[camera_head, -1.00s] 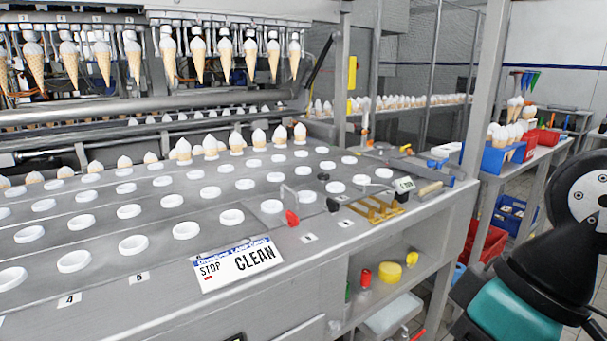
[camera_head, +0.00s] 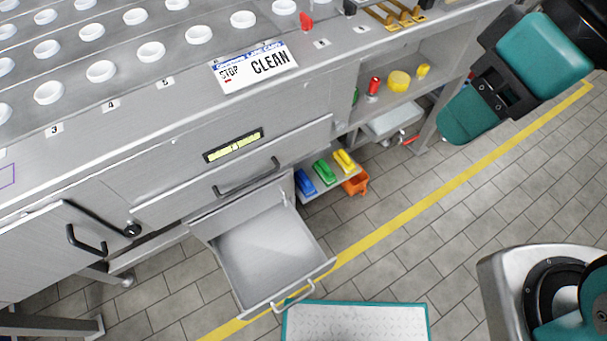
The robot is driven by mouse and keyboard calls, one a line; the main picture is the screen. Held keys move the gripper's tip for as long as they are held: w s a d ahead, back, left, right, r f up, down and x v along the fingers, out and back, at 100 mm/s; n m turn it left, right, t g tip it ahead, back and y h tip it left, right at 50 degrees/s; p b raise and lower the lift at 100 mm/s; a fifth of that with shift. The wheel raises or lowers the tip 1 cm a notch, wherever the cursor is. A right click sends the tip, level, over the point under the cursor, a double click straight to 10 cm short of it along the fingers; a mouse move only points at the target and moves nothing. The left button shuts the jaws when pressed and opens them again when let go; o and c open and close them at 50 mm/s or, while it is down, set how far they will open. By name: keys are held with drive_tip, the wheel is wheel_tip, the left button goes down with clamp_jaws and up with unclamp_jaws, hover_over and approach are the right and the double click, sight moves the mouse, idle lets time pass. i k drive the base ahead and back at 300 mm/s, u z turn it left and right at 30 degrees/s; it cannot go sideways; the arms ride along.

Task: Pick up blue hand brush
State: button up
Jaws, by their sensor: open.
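The blue hand brush (camera_head: 305,182) lies on a low shelf under the machine, at the left end of a row of three brushes. A green brush (camera_head: 324,173) and a yellow brush (camera_head: 344,161) lie beside it on the right. The brushes are small in the picture. Their handles face the front, and the blue one looks unobstructed from this view. Teal and black parts of my arm show at the upper right, well away from the brushes. My gripper's fingers are not visible.
An open, empty metal drawer (camera_head: 264,250) juts out just left of and in front of the brushes. An orange bin (camera_head: 356,182) is right of them. A shelf above holds red and yellow items. The tiled floor (camera_head: 450,230) with a yellow line (camera_head: 420,205) is clear to the right.

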sight(307, 187)
drive_tip(key=k, duration=0.5)
drive_tip(key=z, duration=1.35)
drive_tip(key=i, duration=1.15)
drive_tip(key=u, duration=1.95)
